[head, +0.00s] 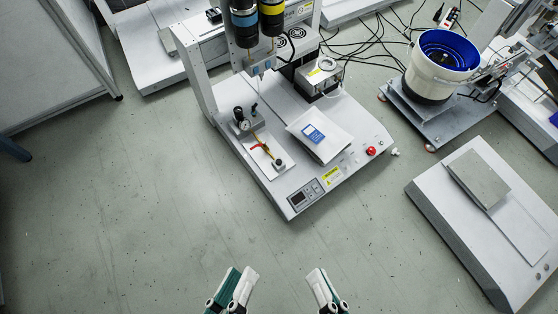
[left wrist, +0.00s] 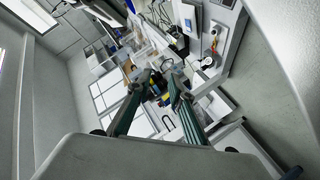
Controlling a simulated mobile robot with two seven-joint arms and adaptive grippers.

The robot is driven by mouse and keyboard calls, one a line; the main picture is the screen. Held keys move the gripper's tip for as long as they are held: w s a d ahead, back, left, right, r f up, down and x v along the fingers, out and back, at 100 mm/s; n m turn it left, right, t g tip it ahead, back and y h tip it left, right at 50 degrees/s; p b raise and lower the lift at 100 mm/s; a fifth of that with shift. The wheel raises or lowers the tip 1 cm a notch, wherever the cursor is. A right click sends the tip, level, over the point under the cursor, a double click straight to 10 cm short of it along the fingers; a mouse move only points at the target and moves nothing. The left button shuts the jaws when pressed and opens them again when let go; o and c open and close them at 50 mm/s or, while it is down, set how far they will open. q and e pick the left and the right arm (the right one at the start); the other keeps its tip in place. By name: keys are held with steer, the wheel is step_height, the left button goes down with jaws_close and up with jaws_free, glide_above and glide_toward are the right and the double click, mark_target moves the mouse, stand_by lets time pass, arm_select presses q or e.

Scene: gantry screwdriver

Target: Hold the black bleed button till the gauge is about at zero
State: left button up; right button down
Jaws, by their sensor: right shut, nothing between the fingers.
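The small pneumatic fixture stands on a light plate (head: 266,158) on the gantry machine's deck. A pressure gauge (head: 243,124) with a dark top sits at its rear; its needle is too small to read. A red lever (head: 256,146) lies in the middle. A round black-topped part (head: 278,162) at the front of the plate looks like the bleed button. My left gripper (head: 242,271) is open and empty at the bottom of the head view; its fingers also show in the left wrist view (left wrist: 157,76). My right gripper (head: 317,271) is shut and empty. Both are well short of the fixture, touching nothing.
The gantry's screwdriver head (head: 256,25) hangs behind the fixture. A white tray with a blue label (head: 314,133) lies right of it. A red stop button (head: 371,151) and control panel (head: 304,196) are at the front. A blue bowl feeder (head: 446,52) stands right. Floor before the machine is clear.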

arm_select(q)
jaws_close()
stand_by(0.4)
steer(key=shift+d, duration=0.1)
stand_by(0.6)
